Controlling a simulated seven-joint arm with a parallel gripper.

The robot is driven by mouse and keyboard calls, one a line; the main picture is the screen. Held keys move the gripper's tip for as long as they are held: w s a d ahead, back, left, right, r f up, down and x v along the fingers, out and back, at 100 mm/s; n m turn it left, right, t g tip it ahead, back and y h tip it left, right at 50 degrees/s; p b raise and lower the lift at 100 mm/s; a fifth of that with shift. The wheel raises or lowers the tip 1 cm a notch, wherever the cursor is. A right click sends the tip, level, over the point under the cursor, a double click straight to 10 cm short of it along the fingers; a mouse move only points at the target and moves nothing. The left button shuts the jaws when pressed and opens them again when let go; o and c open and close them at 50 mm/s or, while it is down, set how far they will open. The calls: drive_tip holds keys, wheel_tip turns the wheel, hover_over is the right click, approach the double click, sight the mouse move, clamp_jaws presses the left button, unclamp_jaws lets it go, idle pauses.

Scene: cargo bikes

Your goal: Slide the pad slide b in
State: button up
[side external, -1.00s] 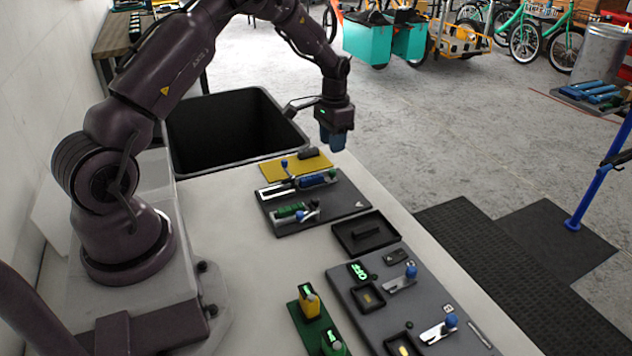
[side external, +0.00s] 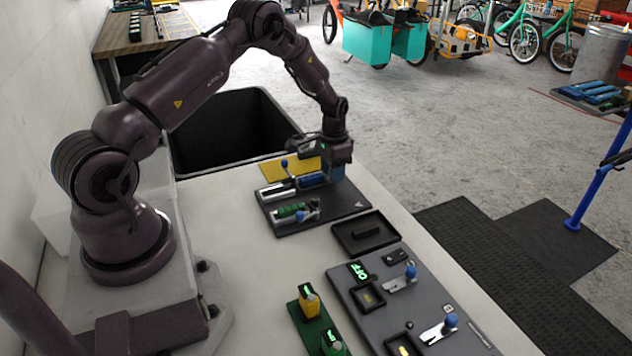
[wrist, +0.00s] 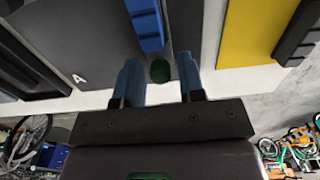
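A dark plate (side external: 290,226) marked "A" bears a blue slide block (side external: 311,181) in a pale track and a green cylinder (side external: 291,210) in front of it. I cannot read which part is slide b. My gripper (side external: 336,174) is low at the right end of the blue block. In the wrist view the gripper (wrist: 158,62) has its blue fingers apart, with a dark green round knob (wrist: 160,71) between them. Gaps seem to show beside the knob. The blue block (wrist: 146,26) lies just beyond the fingertips. The side view hides the knob.
A yellow plate (side external: 282,170) lies behind the dark plate; it also shows in the wrist view (wrist: 256,35). A black tray (side external: 347,242) and a grey board with levers (side external: 400,305) lie nearer the camera. A large black bin (side external: 190,160) stands behind the table.

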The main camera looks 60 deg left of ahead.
sight(300, 180)
drive_tip(key=c, duration=0.6)
drive_tip(key=shift+s, duration=4.3)
drive_tip(key=o, duration=0.6)
drive_tip(key=shift+o, duration=0.2)
drive_tip(key=shift+a, duration=0.1)
drive_tip(key=shift+r, duration=2.25)
drive_tip(key=shift+w+r, duration=0.5)
drive_tip(key=shift+w, duration=0.5)
drive_tip(key=shift+w+r, duration=0.45)
drive_tip(key=shift+w, duration=0.55)
drive_tip(key=shift+w+r, duration=0.5)
drive_tip(key=shift+w, duration=0.5)
